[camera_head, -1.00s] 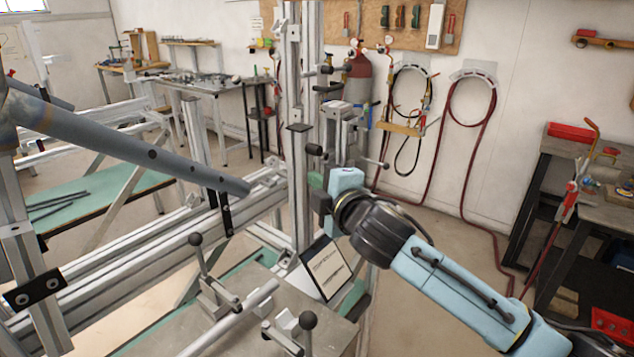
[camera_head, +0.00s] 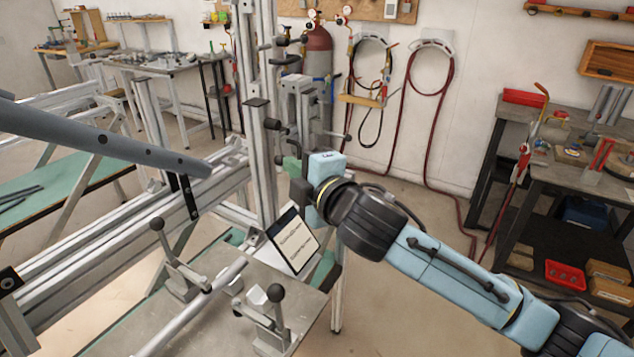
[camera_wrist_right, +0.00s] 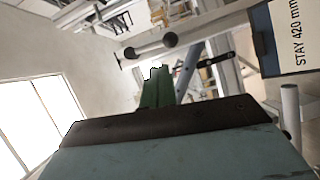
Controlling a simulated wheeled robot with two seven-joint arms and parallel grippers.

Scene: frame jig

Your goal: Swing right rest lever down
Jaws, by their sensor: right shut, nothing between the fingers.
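My right gripper (camera_head: 291,165) is beside the upright aluminium post (camera_head: 262,150), below a black knob (camera_head: 272,124) that sticks out from it. Its green fingers are together and empty; they also show in the wrist view (camera_wrist_right: 157,88). In that view dark rounded handle ends (camera_wrist_right: 170,40) lie beyond the fingertips, apart from them in the picture. Two ball-topped levers stand at the bench: one at the left (camera_head: 157,224) and one at the right (camera_head: 275,292), both knob up. I cannot tell for certain which handle is the right rest lever. My left gripper is out of view.
A sign (camera_head: 292,240) leans beside the post, just below my right gripper. A light round tube (camera_head: 195,305) lies across the bench plate. A thick grey tube (camera_head: 95,135) crosses the left side. Open floor (camera_head: 400,305) lies under my right arm.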

